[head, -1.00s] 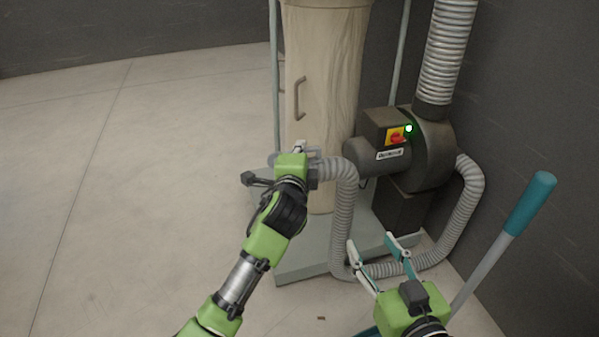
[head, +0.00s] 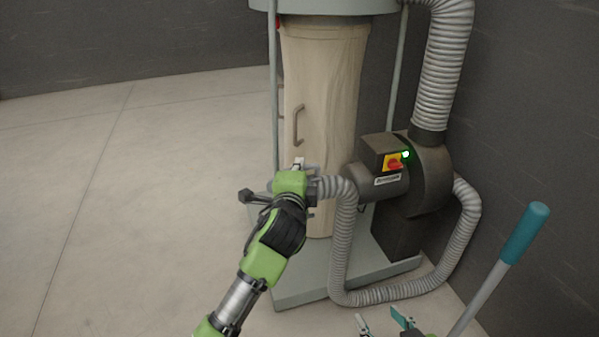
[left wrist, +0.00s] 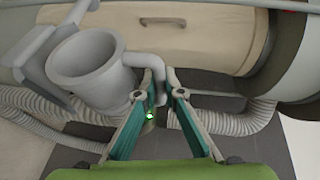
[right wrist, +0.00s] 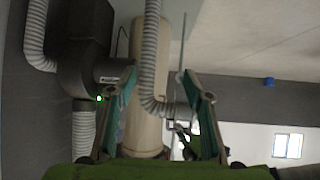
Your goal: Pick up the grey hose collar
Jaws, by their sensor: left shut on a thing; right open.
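The grey hose collar (left wrist: 92,86) fills the upper left of the left wrist view as a wide cup with an open mouth and a curved handle. My left gripper (left wrist: 155,82) is shut on that handle. In the head view my left gripper (head: 300,170) is in front of the beige bag, and its body hides most of the collar. My right gripper (head: 383,318) is open and empty at the bottom edge of the head view. In the right wrist view its fingers (right wrist: 158,76) are apart with nothing gripped between them.
A grey ribbed hose (head: 342,240) bends down beside my left gripper and loops to the dark blower (head: 432,180), which has a green light. The beige bag (head: 320,90) stands behind. The floor (head: 130,220) at left is clear.

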